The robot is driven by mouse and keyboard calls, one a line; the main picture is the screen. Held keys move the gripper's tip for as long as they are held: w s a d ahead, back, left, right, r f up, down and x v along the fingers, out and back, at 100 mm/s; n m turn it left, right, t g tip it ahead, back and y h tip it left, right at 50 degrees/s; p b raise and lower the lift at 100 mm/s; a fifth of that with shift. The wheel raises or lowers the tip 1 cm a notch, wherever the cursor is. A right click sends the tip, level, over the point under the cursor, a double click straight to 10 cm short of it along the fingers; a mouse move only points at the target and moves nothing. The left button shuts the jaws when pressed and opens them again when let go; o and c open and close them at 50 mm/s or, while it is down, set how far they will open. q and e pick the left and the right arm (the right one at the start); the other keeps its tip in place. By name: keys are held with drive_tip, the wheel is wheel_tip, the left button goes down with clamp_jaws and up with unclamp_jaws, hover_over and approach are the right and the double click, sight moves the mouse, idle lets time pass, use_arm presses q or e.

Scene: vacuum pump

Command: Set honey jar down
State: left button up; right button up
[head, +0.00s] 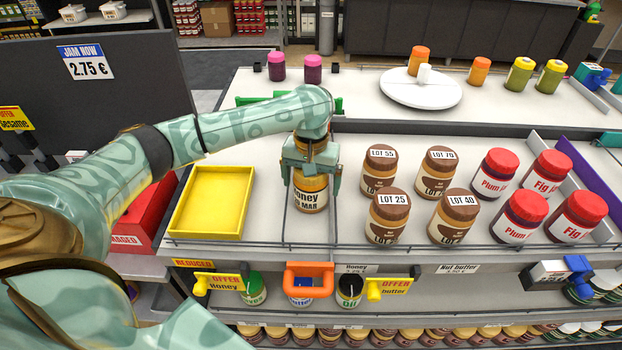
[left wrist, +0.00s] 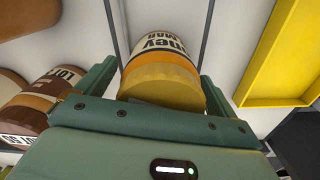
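The honey jar (head: 310,193), with an orange-yellow body and white label, stands upright on the white shelf, to the right of the yellow tray. Its lid end is partly hidden by my left gripper (head: 312,178), which reaches over it from above. The fingers stand on either side of the jar, and narrow gaps seem to show between them and it. In the left wrist view the jar (left wrist: 162,75) sits between the two green fingers (left wrist: 158,92). The gripper looks open around it. My right gripper is not in view.
The yellow tray (head: 212,203) is empty. Brown-lidded nut butter jars (head: 387,217) stand close on the right, with red-lidded jam jars (head: 520,216) beyond. A white turntable (head: 420,92) is on the upper level. A wire rail and price tags run along the front edge.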

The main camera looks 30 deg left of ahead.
use_arm(q)
wheel_tip(320, 180, up, 12)
drive_tip(key=p, duration=0.5)
drive_tip(key=shift+f, duration=0.25)
drive_tip(key=shift+r+p, duration=0.3)
drive_tip(key=shift+r, duration=0.1)
